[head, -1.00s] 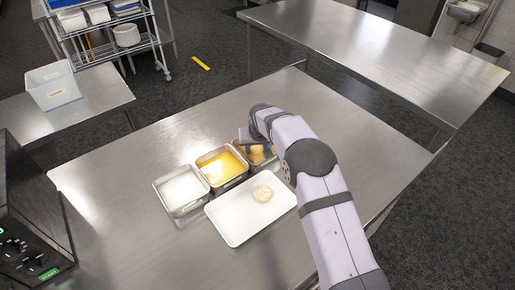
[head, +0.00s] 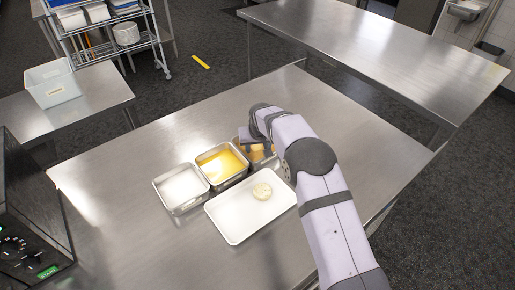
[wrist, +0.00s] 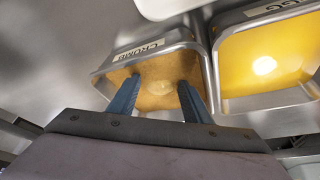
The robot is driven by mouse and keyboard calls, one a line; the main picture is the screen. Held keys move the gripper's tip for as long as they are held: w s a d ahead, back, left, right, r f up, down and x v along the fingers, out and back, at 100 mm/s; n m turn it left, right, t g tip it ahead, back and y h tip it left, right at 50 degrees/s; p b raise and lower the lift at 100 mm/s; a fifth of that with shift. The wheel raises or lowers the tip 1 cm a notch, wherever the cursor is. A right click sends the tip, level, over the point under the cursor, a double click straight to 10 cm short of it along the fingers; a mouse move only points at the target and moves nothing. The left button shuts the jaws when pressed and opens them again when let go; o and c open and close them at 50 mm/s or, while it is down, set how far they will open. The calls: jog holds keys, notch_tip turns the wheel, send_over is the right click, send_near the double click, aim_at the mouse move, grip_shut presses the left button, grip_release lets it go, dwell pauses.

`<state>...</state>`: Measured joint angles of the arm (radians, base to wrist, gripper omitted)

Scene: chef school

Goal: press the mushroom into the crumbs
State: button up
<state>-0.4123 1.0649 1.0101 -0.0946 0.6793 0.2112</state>
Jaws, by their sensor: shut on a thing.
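The crumb tray (wrist: 150,62) is a metal pan with a "CRUMB" label and golden crumbs inside. In the head view the crumb tray (head: 268,154) is partly hidden by my arm. My gripper (wrist: 158,97) reaches down into this tray, its two blue fingers either side of a pale, crumb-coloured mushroom (wrist: 162,87). The fingers are shut on the mushroom, which is low among the crumbs; its contact with them is hard to make out. In the head view my gripper (head: 250,138) is over the crumb tray and the held mushroom is hidden.
The egg tray (head: 221,165) with yellow liquid adjoins the crumb tray; it also shows in the wrist view (wrist: 262,82). A tray of white powder (head: 180,188) is left of it.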

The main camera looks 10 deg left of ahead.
jog(key=shift+w+d, duration=0.35)
jog(key=shift+w, duration=0.05)
dwell(0.4)
jog(key=shift+s+a, duration=0.35)
jog(key=shift+s+a, duration=0.25)
jog(key=shift+s+a, duration=0.15)
dwell(0.5)
jog(key=shift+w, duration=0.65)
dwell(0.3)
jog(key=shift+s+d, duration=0.3)
jog(key=shift+d, duration=0.15)
jog(key=shift+s+d+b, duration=0.2)
jog(key=shift+s+b, duration=0.05)
jog(key=shift+b, duration=0.05)
dwell(0.3)
jog(key=shift+w+a, duration=0.25)
jog(key=shift+a, duration=0.05)
dwell(0.6)
